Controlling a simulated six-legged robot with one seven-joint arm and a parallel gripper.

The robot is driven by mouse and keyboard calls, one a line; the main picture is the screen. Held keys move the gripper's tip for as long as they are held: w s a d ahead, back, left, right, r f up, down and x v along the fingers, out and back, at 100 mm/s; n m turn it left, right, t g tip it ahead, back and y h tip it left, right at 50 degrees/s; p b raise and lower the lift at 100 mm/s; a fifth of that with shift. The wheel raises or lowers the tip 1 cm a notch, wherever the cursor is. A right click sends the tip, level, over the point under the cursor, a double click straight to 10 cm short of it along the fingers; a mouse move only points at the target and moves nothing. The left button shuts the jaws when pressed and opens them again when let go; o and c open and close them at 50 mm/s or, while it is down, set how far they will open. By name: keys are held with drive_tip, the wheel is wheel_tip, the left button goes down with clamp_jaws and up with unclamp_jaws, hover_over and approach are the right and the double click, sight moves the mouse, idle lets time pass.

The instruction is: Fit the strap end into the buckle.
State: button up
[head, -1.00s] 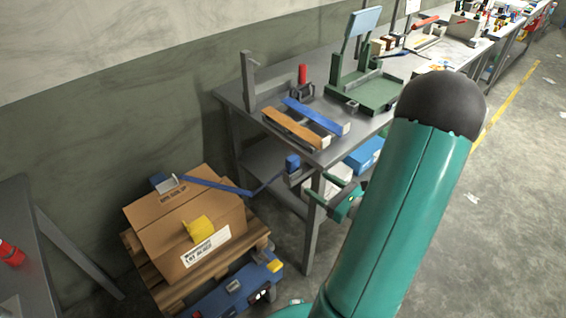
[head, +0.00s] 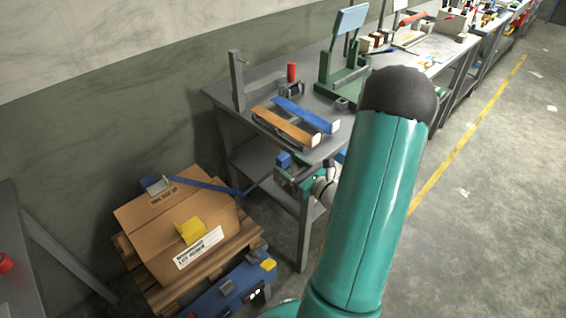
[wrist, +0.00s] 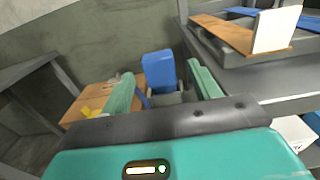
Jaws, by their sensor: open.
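A blue strap (head: 205,186) runs over the top of a cardboard box and rises to a blue block-like end (head: 283,159) beside the table's near corner. This end also shows in the wrist view (wrist: 158,70), upright above a small grey holder (wrist: 172,97). A grey plate-like piece, probably the buckle (head: 157,186), lies at the strap's other end on the box's far edge; its slot is too small to make out. My gripper (head: 296,172) is open at the blue end. In the wrist view, its two green fingers (wrist: 162,84) stand either side of it, with gaps.
The cardboard box (head: 150,222) sits on a wooden pallet with a yellow piece on its front edge. A grey workbench (head: 222,95) carries orange and blue bars and a green fixture. A blue case (head: 228,290) lies before the pallet. Open floor is at right.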

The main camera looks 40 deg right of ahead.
sight(286, 162)
drive_tip(key=w, duration=0.3)
drive_tip(key=shift+w+a, duration=0.1)
drive_tip(key=shift+w, duration=0.25)
drive_tip(key=c, duration=1.1)
drive_tip(key=shift+r, duration=0.15)
